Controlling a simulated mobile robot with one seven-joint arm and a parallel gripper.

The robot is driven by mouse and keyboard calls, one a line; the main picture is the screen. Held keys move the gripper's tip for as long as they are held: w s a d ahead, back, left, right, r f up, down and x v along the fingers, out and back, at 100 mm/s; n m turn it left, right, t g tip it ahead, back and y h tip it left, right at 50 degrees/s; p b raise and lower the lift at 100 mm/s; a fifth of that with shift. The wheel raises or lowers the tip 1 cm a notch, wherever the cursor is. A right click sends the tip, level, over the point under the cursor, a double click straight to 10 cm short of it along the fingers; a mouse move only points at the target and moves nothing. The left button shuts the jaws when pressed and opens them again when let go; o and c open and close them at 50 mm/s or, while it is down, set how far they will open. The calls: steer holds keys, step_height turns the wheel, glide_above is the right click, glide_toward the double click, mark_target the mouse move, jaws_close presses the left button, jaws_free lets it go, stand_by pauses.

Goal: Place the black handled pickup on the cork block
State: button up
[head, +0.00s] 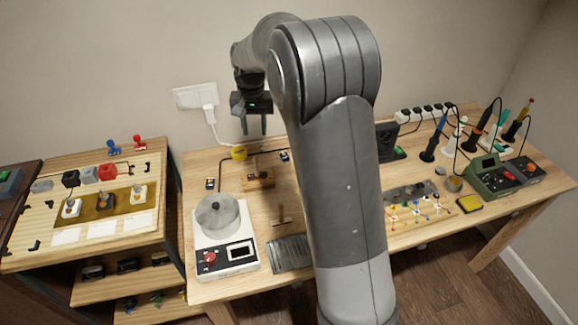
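My gripper (253,133) hangs in the air above the back of the workbench, pointing down. Its two dark fingers are apart and nothing shows between them. Small handled parts with dark, white and yellowish colours stand on a brown strip (88,206) on the left table; the middle one (106,200) looks darkest. Small dark pieces also lie on the bench, one at the left (209,184) and one at the back (284,156). I cannot tell which is the black handled pickup. A small brown block (259,178), possibly the cork block, lies below and in front of my gripper.
A white scale-like device (226,255) with a round grey top stands at the bench's left front. A grey ridged plate (290,253) lies beside it. Soldering tools and a green device (489,178) crowd the right. My arm hides the bench's middle. A white cable (222,133) hangs behind.

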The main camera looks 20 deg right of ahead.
steer(key=s+d+r+n+t, duration=0.1)
steer(key=s+d+r, duration=0.1)
steer(key=s+r, duration=0.55)
steer(key=s+d+r+t, duration=0.15)
steer(key=s+r, duration=0.25)
steer(key=s, duration=0.7)
steer(key=s+d+f+n+t, duration=0.1)
steer(key=s+t, duration=0.1)
steer(key=s, duration=1.4)
steer(key=shift+s+f+n+t, duration=0.15)
steer(key=shift+s+n+t, duration=0.15)
steer(key=shift+n+t, duration=0.1)
